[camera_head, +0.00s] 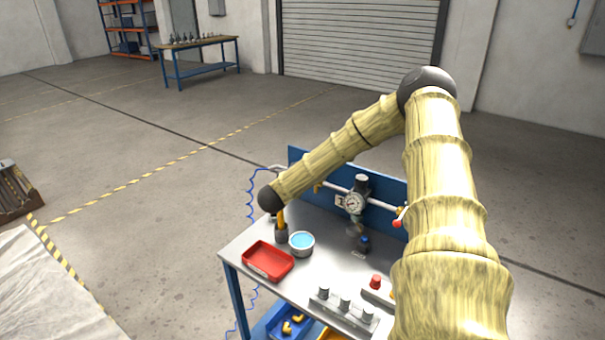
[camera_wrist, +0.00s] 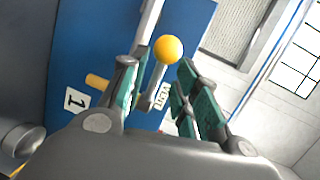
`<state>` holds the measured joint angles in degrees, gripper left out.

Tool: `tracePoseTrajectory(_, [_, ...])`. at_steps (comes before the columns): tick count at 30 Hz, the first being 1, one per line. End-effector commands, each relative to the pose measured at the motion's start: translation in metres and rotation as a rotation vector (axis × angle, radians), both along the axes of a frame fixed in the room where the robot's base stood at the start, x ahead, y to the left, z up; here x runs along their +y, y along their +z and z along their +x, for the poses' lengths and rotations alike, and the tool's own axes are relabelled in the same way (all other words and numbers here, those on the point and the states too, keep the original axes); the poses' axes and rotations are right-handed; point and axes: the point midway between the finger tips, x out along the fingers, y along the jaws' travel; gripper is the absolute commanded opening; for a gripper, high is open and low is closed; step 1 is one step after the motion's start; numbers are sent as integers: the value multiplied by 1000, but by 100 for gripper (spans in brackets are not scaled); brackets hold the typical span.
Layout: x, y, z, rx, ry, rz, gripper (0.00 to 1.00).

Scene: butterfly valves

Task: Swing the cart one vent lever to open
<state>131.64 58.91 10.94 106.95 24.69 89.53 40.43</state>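In the wrist view, a yellow ball knob (camera_wrist: 169,49) sits on the end of a short grey lever (camera_wrist: 153,92). A white label reading VENT (camera_wrist: 163,95) is partly hidden beside it on the blue panel (camera_wrist: 65,55). My gripper (camera_wrist: 165,72) is open, with its green-padded fingers apart on either side of the lever and knob. I see no clear grip on the lever; exact contact cannot be told. In the head view my arm reaches over the cart (camera_head: 240,255), and I cannot make out the gripper clearly there.
A label "1" (camera_wrist: 77,98) and a yellow peg (camera_wrist: 97,81) are left of the fingers. The cart carries a pipe with a gauge (camera_head: 353,203), a red tray (camera_head: 268,261), a bowl (camera_head: 301,243) and a block with grey knobs (camera_head: 344,304). Floor left of the cart is free.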

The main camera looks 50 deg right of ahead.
Motion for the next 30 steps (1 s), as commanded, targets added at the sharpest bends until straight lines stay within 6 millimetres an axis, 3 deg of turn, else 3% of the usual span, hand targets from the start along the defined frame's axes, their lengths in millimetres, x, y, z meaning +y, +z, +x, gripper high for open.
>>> tracePoseTrajectory(8, [1,-6,-3,1,2,12,31])
tracePoseTrajectory(21, [54,7,-22,0,3,8,31])
tracePoseTrajectory(30, [67,11,-27,-2,2,8,31])
